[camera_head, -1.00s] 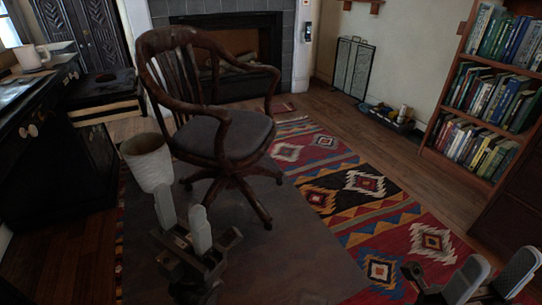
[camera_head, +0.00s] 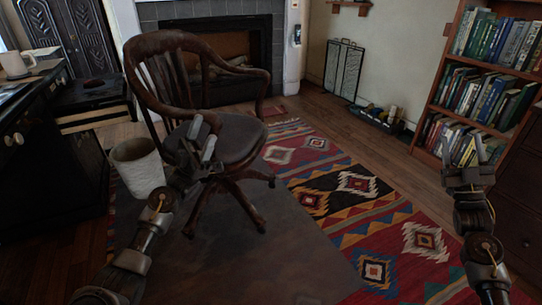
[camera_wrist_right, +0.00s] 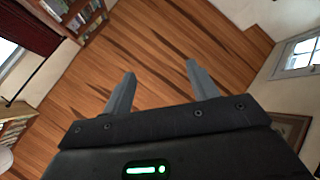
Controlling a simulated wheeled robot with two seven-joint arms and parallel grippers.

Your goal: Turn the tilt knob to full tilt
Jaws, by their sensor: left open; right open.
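A wooden swivel armchair (camera_head: 228,140) with a dark seat stands on the rug, facing right. I cannot make out the tilt knob; the underside of the seat is dark and partly behind my left arm. My left gripper (camera_head: 204,137) is open in front of the left part of the seat, with its fingers pointing up. I cannot tell whether it touches the chair. My right gripper (camera_head: 478,150) is open and empty, raised at the right in front of the bookcase. In the right wrist view its two fingers (camera_wrist_right: 155,82) are apart over bare wooden floor.
A white wastebasket (camera_head: 137,167) stands left of the chair, close to my left arm. A patterned rug (camera_head: 365,215) covers the floor; a bookcase (camera_head: 420,135) is at the right.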

